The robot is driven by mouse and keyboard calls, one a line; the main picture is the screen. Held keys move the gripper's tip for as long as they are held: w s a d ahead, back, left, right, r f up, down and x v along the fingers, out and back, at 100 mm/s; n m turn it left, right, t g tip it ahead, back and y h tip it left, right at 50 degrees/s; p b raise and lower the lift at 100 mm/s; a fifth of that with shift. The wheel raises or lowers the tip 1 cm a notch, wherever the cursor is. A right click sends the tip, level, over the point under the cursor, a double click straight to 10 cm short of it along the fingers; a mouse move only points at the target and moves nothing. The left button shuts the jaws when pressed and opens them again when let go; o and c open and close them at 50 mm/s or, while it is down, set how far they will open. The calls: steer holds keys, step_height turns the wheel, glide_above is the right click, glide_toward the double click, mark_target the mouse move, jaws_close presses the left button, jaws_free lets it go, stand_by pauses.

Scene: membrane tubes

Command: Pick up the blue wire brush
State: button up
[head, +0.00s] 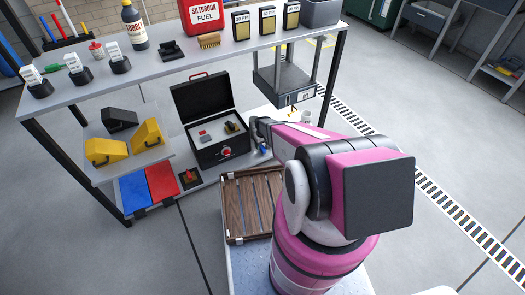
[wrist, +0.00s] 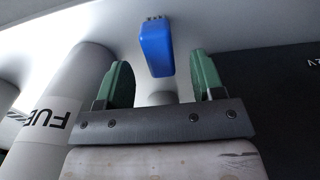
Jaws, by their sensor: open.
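The blue wire brush (wrist: 156,48) shows in the upper middle of the wrist view, with a short tuft of bristles at its far end. It lies on a pale surface. My gripper (wrist: 161,64) is open, with its two green fingers apart on either side of the brush's near end. I cannot tell how deep the brush sits between them. In the head view a small blue patch (head: 263,148) shows at the end of my arm, most likely the brush, and my arm hides much of that area.
A white cylinder (wrist: 68,95) with a dark-lettered label stands left of my gripper in the wrist view. A dark box wall (wrist: 280,90) is on the right. The head view shows an open black case (head: 208,155) left of my arm, and a crowded shelf (head: 190,62) above.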

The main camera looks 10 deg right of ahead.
mark_target(263, 147)
steer(key=shift+f, duration=1.6)
steer(key=c, duration=1.1)
steer(key=shift+r, duration=0.15)
step_height(263, 147, up, 18)
steer(key=shift+f, duration=0.1)
steer(key=shift+o, duration=1.1)
steer(key=shift+c, duration=0.2)
